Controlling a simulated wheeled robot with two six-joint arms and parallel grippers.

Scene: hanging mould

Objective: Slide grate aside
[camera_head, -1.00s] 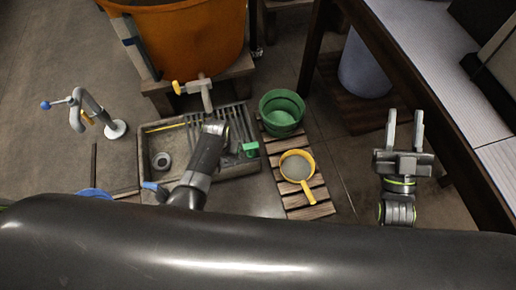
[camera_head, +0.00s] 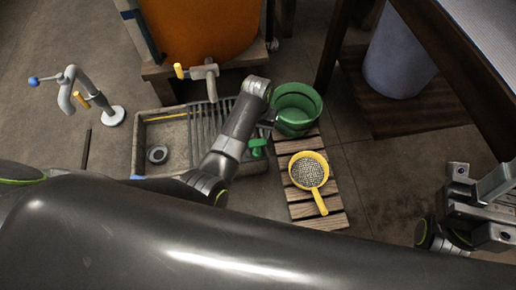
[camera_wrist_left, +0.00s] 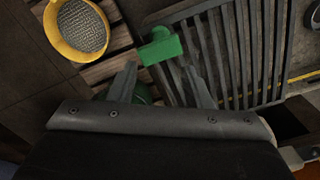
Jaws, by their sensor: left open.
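The grate (camera_head: 207,125) of dark parallel bars lies over the right part of the stone basin (camera_head: 165,132). Its green handle (camera_head: 258,147) sticks out at the right side. My left gripper (camera_head: 268,122) is just above and behind the handle, partly hidden by its own wrist. In the left wrist view, the open left gripper (camera_wrist_left: 160,78) has its two fingers apart, with the green handle (camera_wrist_left: 160,46) just beyond the tips, not held. The grate bars (camera_wrist_left: 235,45) fill the right of that view. My right gripper (camera_head: 482,205) is at the right edge, partly cut off.
A green bucket (camera_head: 297,108) and a yellow sieve (camera_head: 308,171) stand on a slatted wooden board (camera_head: 320,217) right of the basin. A tap (camera_head: 205,73) and orange barrel (camera_head: 210,28) are behind. A curved pipe stand (camera_head: 70,90) is left. A dark bench (camera_head: 430,40) is at right.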

